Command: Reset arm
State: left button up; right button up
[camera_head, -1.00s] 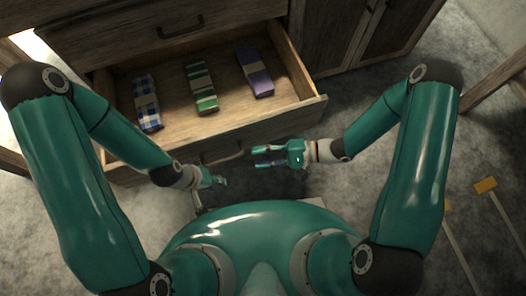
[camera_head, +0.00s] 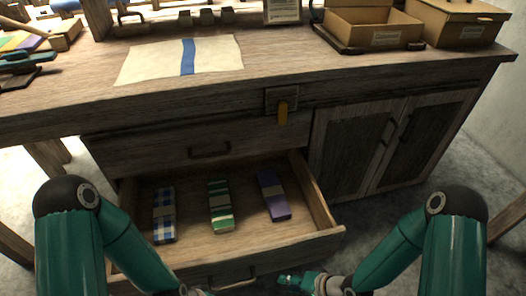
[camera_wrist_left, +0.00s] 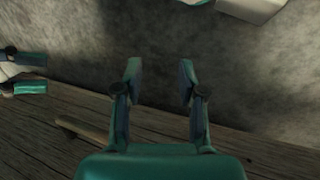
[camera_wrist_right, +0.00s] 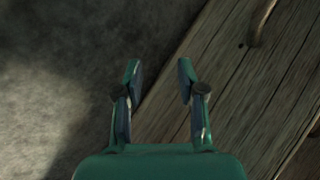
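My right gripper (camera_head: 294,282) is at the bottom edge of the head view, in front of the open drawer. In the right wrist view its two fingers (camera_wrist_right: 158,82) stand apart with nothing between them, over the floor and the drawer front. My left arm (camera_head: 130,250) comes in from the left; its gripper is cut off at the bottom of the head view. In the left wrist view the left fingers (camera_wrist_left: 158,82) are apart and empty over the floor, close to the drawer front.
The open drawer (camera_head: 270,240) holds a blue checked bundle (camera_head: 164,214), a green striped one (camera_head: 221,206) and a purple one (camera_head: 273,196). Cabinet doors (camera_head: 390,145) are at the right.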

jog(key=s+d+n+g+h, duration=0.3)
jog(key=s+d+h, duration=0.1)
jog(key=s, duration=0.3)
pick_arm(q)
notch_tip(320, 180, up, 29)
jog(key=p, duration=2.9)
jog(key=shift+r, duration=0.2)
pick_arm(e)
notch_tip(320, 180, up, 29)
jog(key=shift+s+d+f, duration=0.15)
jog(key=shift+s+f, duration=0.05)
jog(key=shift+s, duration=0.1)
jog(key=shift+f, duration=0.1)
pick_arm(q)
jog(key=shift+d, duration=0.1)
pick_arm(e)
jog(key=shift+d, duration=0.1)
